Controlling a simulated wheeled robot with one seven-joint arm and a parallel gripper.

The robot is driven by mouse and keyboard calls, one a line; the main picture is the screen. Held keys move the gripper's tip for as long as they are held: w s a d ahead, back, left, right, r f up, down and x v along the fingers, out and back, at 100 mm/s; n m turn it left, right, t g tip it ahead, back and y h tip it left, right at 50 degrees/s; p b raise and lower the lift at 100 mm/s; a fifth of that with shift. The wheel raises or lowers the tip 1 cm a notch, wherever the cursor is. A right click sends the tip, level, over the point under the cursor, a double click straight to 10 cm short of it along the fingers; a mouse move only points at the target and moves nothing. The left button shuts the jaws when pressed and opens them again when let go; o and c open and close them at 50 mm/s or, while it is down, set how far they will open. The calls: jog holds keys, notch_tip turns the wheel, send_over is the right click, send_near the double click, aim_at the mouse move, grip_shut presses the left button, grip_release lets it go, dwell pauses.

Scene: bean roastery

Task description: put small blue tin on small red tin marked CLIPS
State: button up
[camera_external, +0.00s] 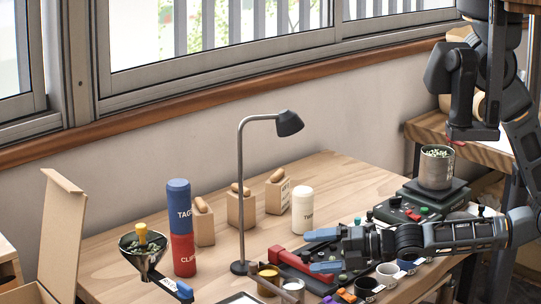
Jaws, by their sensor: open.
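A small blue tin (179,205) lettered "TAG…" stands upright on top of a small red tin (183,255) lettered "CLI…", the end of each word being out of sight around the curve. The two are lined up as one column on the left part of the wooden table. My gripper (318,251) is open, its two pale blue fingers pointing left. It is well to the right of the tins, above the black device with a red lever, with nothing seen between the fingers.
A desk lamp (241,200) stands between the tins and my gripper. Wooden blocks (242,211) and a white tin (302,212) stand behind. A metal funnel (143,256) is left of the tins. Small cups (388,274) and a scale with a canister (436,168) are at right.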

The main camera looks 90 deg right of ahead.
jog(key=s+r+m, duration=0.4)
jog(key=s+m, duration=0.2)
jog(key=s, duration=0.1)
jog(key=s+a+r+m+y, duration=0.1)
jog(key=s+r+m, duration=0.2)
jog(key=s+m, duration=0.3)
jog(key=s+a+r+m+g, duration=0.1)
jog(key=s+r+m, duration=0.3)
jog(key=s+m, duration=0.3)
jog(key=s, duration=0.3)
jog(key=shift+r+y, duration=0.3)
